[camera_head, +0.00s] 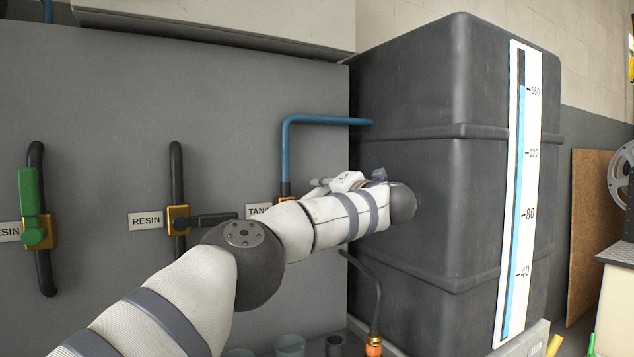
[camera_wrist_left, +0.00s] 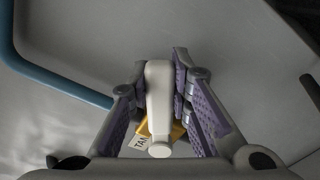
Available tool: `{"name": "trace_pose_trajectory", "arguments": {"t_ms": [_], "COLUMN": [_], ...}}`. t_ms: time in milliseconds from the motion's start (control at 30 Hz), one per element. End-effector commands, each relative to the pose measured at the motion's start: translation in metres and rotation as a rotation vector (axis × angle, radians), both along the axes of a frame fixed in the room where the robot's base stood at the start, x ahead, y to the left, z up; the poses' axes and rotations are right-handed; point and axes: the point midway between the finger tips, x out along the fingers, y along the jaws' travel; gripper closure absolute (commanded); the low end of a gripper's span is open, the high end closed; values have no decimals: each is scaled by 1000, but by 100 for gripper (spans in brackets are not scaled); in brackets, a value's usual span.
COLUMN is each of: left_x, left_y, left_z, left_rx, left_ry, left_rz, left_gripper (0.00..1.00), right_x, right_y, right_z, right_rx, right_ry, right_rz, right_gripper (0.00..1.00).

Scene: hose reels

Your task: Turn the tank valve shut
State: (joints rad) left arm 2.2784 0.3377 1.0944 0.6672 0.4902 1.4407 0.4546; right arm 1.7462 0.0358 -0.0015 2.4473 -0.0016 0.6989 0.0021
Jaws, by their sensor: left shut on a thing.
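The tank valve has a yellow body (camera_head: 287,198) on the grey wall at the lower end of a blue pipe, mostly hidden by my left arm in the head view. Its label (camera_head: 258,211) is partly covered. In the left wrist view, a pale lever handle (camera_wrist_left: 159,95) stands between the finger pads, with the yellow body (camera_wrist_left: 176,131) behind it. My left gripper (camera_wrist_left: 160,85) is shut on this handle. In the head view, my left gripper (camera_head: 320,186) is small and partly hidden behind my forearm. My right gripper is not in view.
A large dark tank (camera_head: 425,90) with a level gauge (camera_head: 517,180) stands close to the right of my left arm. A resin valve (camera_head: 178,220) with a black handle and a green-handled valve (camera_head: 34,232) are on the wall to the left. Cups (camera_head: 290,345) stand below.

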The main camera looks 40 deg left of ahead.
Motion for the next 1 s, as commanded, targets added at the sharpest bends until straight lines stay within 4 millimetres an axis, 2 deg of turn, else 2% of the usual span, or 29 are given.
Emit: {"name": "trace_pose_trajectory", "arguments": {"t_ms": [500, 1000], "left_x": [8, 8], "left_y": [-4, -4], "left_z": [-31, -44], "left_rx": [157, 207], "left_ry": [369, 494], "left_rz": [-3, -2], "left_gripper": [100, 100], "right_x": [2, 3], "right_y": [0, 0], "right_z": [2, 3], "right_rx": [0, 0], "right_ry": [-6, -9], "right_rz": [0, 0], "right_gripper": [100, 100]}}
